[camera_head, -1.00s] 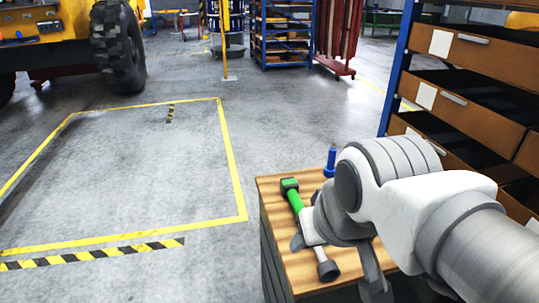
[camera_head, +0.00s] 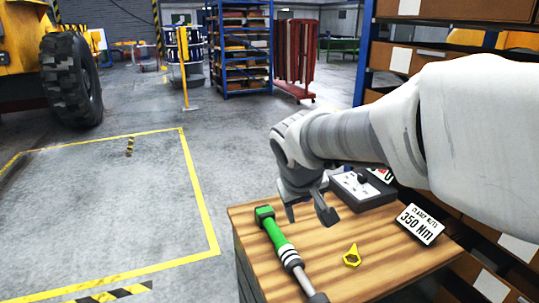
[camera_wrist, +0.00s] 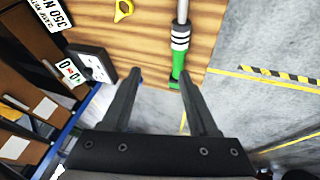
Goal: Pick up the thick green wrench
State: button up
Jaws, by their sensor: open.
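The thick green wrench (camera_head: 279,243) lies on the wooden bench top (camera_head: 385,260) near its left edge. It has a green grip, a dark and green end at the far side, pale bands and a grey metal shaft running toward the front. It also shows in the wrist view (camera_wrist: 179,62), at the top right of centre. My gripper (camera_head: 309,214) is open and empty, above the far part of the bench, to the right of the wrench's green end. In the wrist view, the wrench's green end is near the right fingertip of my gripper (camera_wrist: 162,77); contact cannot be told.
A yellow tag (camera_head: 352,256) lies right of the wrench. A "350 Nm" plate (camera_head: 420,224) and a dark box with a pale panel (camera_head: 362,188) stand at the bench's right side. A shelf rack (camera_head: 395,58) stands behind. Floor left of the bench is clear.

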jog(key=n+b, duration=0.2)
send_near(276, 234)
jog(key=x, duration=0.4)
jog(key=shift+s+d+f, duration=0.1)
jog(key=shift+s+d, duration=0.05)
jog(key=shift+s, duration=0.1)
jog(key=shift+b+x, duration=0.4)
jog(key=shift+x, duration=2.75)
jog(key=shift+w, duration=0.2)
jog(key=shift+c, duration=0.2)
grip_shut()
jog(key=shift+r, duration=0.25)
